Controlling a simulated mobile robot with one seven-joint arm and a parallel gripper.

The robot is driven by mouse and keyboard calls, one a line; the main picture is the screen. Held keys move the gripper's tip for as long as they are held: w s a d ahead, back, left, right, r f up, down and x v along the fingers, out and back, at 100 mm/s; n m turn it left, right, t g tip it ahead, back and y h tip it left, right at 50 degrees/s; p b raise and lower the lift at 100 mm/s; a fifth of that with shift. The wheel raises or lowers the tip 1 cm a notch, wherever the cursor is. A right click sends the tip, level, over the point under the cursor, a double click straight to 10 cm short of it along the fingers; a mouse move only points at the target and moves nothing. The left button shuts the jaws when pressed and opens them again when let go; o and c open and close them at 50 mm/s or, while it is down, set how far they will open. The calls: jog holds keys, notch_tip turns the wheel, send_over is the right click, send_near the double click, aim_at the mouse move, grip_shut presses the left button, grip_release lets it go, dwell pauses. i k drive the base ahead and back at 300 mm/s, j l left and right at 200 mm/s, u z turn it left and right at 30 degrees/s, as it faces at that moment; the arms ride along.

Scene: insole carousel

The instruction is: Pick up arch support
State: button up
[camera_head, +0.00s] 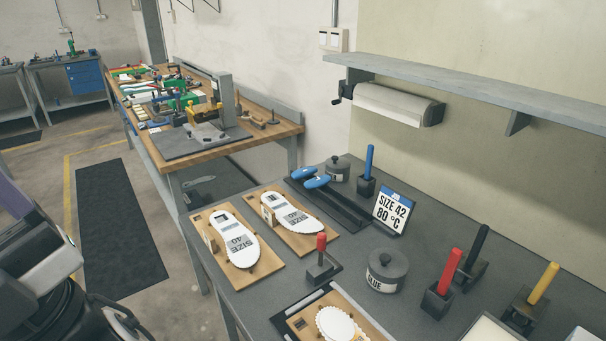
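Two small blue rounded pieces (310,178) lie at the far end of a long black tray (342,208) on the dark grey bench. They may be arch supports, but I cannot tell for certain from their shape. Two white insoles marked "SIZE 40" lie on wooden boards, the left insole (235,238) and the right insole (292,212). Part of my arm (45,262) shows at the lower left, beside the bench and apart from everything on it. My gripper's fingers are not in view.
A sign reading "SIZE 42 80 °C" (393,210) stands behind a grey glue pot (386,270). Tools with red (448,268), black and yellow (544,283) handles stand at right. A shelf (460,85) overhangs the back.

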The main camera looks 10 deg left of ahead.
aim_at(302, 172)
jog(key=i+j, duration=0.15)
jog(key=j, duration=0.2)
jog(key=i+j+z, duration=0.1)
jog(key=j, duration=0.25)
jog(key=i+j, duration=0.2)
jog(key=j, duration=0.2)
jog(key=i+j+z, duration=0.1)
jog(key=j, duration=0.25)
jog(key=i+j, duration=0.15)
jog(key=j, duration=0.2)
jog(key=i+j+z, duration=0.1)
jog(key=j, duration=0.3)
jog(key=i+j, duration=0.15)
jog(key=j, duration=0.25)
jog(key=i+j, duration=0.1)
jog(key=i, duration=0.45)
jog(key=z, duration=0.05)
